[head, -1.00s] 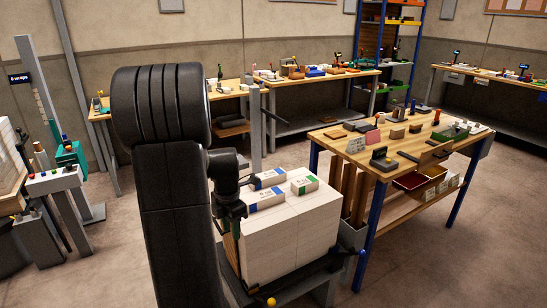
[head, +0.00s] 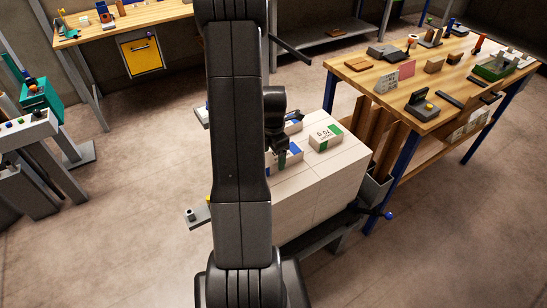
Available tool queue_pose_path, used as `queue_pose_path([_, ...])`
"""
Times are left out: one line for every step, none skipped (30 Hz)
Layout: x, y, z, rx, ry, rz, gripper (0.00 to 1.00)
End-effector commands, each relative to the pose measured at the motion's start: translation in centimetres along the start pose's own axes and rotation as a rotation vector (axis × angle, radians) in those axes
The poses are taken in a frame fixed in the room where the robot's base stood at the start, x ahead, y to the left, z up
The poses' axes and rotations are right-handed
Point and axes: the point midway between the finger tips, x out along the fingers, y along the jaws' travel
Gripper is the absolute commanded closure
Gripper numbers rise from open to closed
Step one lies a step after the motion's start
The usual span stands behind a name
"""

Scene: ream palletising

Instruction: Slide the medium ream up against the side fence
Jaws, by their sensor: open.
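A pale stack of paper (head: 325,195) stands right of my arm, with wrapped reams on top. One ream with a green end label (head: 326,138) lies on the right. A ream with a blue label (head: 291,158) lies nearer, partly covered by my gripper. Another blue-marked ream (head: 293,127) lies behind, partly hidden by my wrist. I cannot tell which is the medium ream. My gripper (head: 282,160) is open and points down at the nearer blue-labelled ream; I cannot tell if it touches. I cannot make out the side fence; my arm hides the stack's left side.
A wooden workbench (head: 385,88) with blue legs and several tools stands close on the right. A grey control stand (head: 30,130) is at the left. The floor in front is clear.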

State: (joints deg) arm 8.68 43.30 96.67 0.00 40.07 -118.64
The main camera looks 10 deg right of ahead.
Motion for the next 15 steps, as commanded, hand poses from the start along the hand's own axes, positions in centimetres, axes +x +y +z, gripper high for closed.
queue_pose_path([0.6,0.0,0.0,0.0,0.001,-0.002,0.22])
queue_pose_path([1.0,0.0,0.0,0.0,0.001,-0.002,0.22])
queue_pose_path([1.4,0.0,0.0,0.0,0.001,-0.003,0.22])
queue_pose_path([1.6,0.0,0.0,0.0,0.001,-0.002,0.22])
queue_pose_path([1.9,0.0,0.0,0.0,0.0,-0.001,0.22])
queue_pose_path([2.1,0.0,0.0,0.0,0.0,-0.001,0.22])
queue_pose_path([2.3,0.0,0.0,0.0,0.0,-0.001,0.22])
queue_pose_path([2.4,0.0,0.0,0.0,0.0,-0.001,0.22])
queue_pose_path([2.5,0.0,0.0,0.0,0.0,-0.001,0.22])
queue_pose_path([2.6,0.0,0.0,0.0,0.0,0.0,0.22])
queue_pose_path([2.7,0.0,0.0,0.0,0.0,0.0,0.22])
queue_pose_path([2.7,0.0,0.0,0.0,0.0,0.001,0.22])
queue_pose_path([2.7,0.0,0.0,0.0,0.0,0.001,0.22])
queue_pose_path([2.7,0.0,0.0,0.0,-0.001,0.001,0.22])
queue_pose_path([2.7,0.0,0.0,0.0,-0.001,0.001,0.22])
